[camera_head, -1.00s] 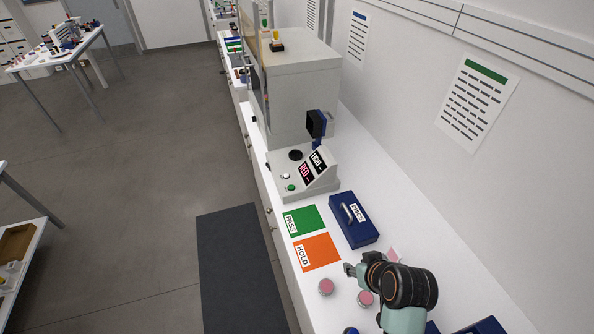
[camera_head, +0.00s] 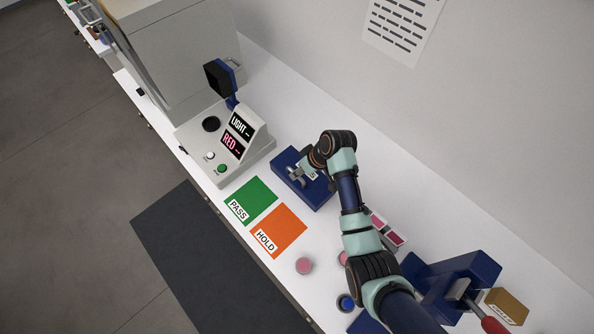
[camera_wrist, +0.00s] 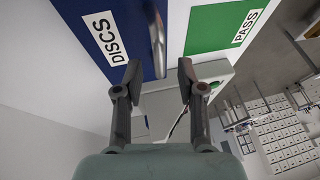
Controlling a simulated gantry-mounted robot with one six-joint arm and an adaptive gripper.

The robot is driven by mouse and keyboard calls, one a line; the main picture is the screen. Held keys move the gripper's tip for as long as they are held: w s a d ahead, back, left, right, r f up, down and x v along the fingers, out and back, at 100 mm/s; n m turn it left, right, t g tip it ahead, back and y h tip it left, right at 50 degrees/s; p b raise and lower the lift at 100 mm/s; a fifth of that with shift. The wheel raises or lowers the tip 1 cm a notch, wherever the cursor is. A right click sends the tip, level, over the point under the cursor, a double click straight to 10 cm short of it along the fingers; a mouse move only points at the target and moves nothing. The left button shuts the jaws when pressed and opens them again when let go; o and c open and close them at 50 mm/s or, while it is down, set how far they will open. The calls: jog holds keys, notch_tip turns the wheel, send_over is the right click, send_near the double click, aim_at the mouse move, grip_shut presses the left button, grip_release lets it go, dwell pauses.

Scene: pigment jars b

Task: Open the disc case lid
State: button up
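The disc case is a dark blue box (camera_head: 318,197) with a white DISCS label, on the white counter. Its lid looks shut. My gripper (camera_head: 296,176) is over the case in the head view, and my arm covers part of it. In the wrist view the blue lid (camera_wrist: 103,12) shows with the label and a grey metal handle (camera_wrist: 157,40). My gripper (camera_wrist: 160,75) is open there, one finger on each side of the line of the handle. I cannot tell whether the fingers touch the handle.
A green PASS mat (camera_head: 251,200) and an orange HOLD mat (camera_head: 279,231) lie left of the case. A grey instrument (camera_head: 226,147) stands behind it. Pink jars (camera_head: 304,265), a blue-topped jar (camera_head: 346,302) and another blue device (camera_head: 458,275) are nearer. A wall bounds the right.

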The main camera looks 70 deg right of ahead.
jog(key=shift+x, duration=0.9)
grip_shut()
